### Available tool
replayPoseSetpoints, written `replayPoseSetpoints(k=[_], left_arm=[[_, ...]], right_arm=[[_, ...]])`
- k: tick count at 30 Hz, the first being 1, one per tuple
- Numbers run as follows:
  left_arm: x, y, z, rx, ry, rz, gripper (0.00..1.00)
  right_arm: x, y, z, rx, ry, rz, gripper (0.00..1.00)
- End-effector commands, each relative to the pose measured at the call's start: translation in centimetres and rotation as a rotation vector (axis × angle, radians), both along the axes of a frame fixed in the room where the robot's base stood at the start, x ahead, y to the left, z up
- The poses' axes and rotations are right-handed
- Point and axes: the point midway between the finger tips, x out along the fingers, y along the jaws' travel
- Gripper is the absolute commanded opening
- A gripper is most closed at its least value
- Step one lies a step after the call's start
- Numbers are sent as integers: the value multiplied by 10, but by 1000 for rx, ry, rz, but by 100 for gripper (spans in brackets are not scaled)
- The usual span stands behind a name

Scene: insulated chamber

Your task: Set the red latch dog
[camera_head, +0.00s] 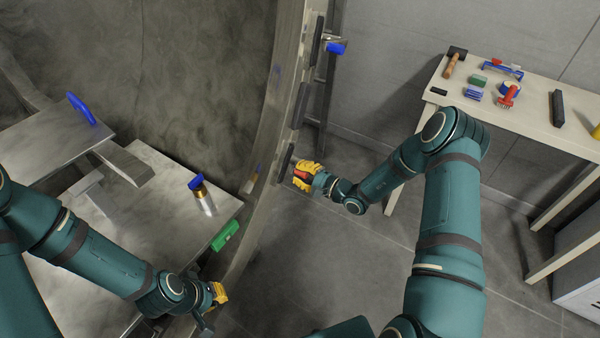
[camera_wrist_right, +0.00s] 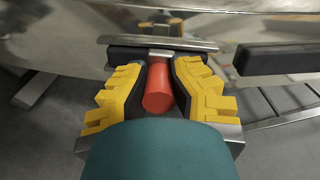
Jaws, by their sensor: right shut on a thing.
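The red latch dog (camera_wrist_right: 159,91) shows in the right wrist view as a red rounded handle in front of a dark bar on the metal rim. My right gripper (camera_wrist_right: 158,84) has its yellow fingers on both sides of it and is shut on it. In the head view my right gripper (camera_head: 303,175) is at the chamber's curved metal rim, with a little red between its fingers. My left gripper (camera_head: 218,294) is at the bottom of the head view, low by the chamber's edge. Its fingers are partly hidden, so its opening is unclear.
A blue-handled dog (camera_head: 337,47) sits higher on the metal rim (camera_head: 290,70). Inside the chamber are metal platforms (camera_head: 140,200), a blue-topped cylinder (camera_head: 203,196) and a green block (camera_head: 225,235). A tool table (camera_head: 530,118) stands at right. Floor between is clear.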

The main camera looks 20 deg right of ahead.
Motion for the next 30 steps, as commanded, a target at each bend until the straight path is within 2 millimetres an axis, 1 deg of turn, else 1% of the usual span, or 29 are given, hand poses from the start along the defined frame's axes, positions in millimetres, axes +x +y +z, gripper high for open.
replayPoseSetpoints(k=[1,19,20,21,22,23,30], left_arm=[[0,0,-2,0,-1,0,0],[1,0,-4,0,-3,1,0],[1,0,-4,0,-3,1,0],[1,0,-4,0,-2,1,0],[1,0,-4,0,-2,1,0],[1,0,-4,0,-2,1,0],[1,0,-4,0,-2,1,0]], right_arm=[[3,6,2,-6,-18,9,0],[2,7,-1,-35,-37,11,0],[2,7,-2,-36,-37,11,28],[2,7,-2,-36,-37,11,42],[2,6,-2,-35,-36,10,52],[2,6,-2,-35,-36,10,56],[1,3,-3,-37,-32,4,56]])
